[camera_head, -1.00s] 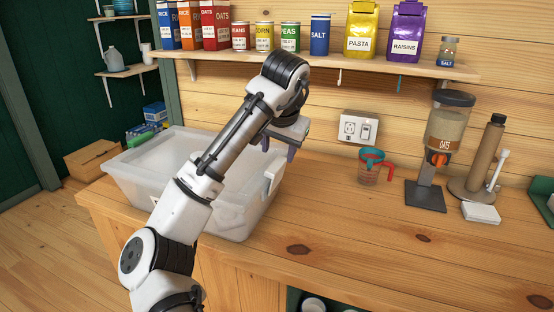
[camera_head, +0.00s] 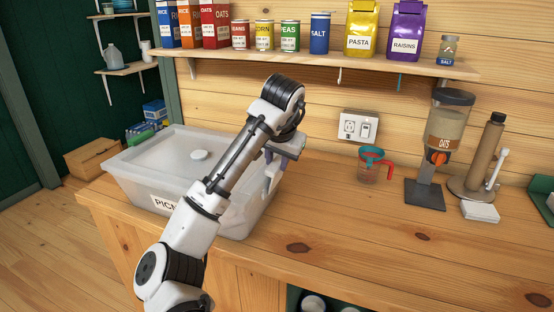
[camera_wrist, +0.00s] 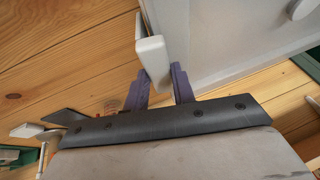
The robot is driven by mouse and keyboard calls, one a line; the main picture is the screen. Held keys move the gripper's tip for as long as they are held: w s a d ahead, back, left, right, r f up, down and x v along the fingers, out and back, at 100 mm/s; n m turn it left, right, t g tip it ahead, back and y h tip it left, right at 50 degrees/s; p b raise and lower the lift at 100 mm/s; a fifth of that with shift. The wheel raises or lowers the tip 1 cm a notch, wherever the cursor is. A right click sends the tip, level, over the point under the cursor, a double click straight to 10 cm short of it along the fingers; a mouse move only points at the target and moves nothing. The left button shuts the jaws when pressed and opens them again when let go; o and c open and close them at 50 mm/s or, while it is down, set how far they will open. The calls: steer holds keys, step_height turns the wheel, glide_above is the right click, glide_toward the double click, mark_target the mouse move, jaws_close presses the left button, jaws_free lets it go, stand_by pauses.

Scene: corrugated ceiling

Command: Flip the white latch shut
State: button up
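The white latch (camera_wrist: 150,55) is a small rounded block on the edge of the clear plastic bin (camera_wrist: 240,52) in the wrist view. In the head view, the latch (camera_head: 274,172) shows at the right end of the bin (camera_head: 125,170), partly hidden by my gripper. My gripper (camera_wrist: 159,70) is open, with its purple fingers apart and the latch's near end between them in that view. I cannot tell whether a finger touches it. In the head view my gripper (camera_head: 272,155) is at the bin's right end.
A shelf (camera_head: 330,57) with packages runs above. The counter's front middle is clear.

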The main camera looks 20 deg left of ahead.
steer(key=shift+c, duration=0.7)
steer(key=shift+a+r+h+p, duration=0.25)
steer(key=shift+a+h+p, duration=0.25)
steer(key=shift+p, duration=0.45)
steer(key=shift+a+n+h+p, duration=0.3)
steer(key=shift+h+p, duration=0.4)
steer(key=shift+a+f, duration=0.15)
steer(key=shift+f, duration=0.05)
steer(key=o, duration=1)
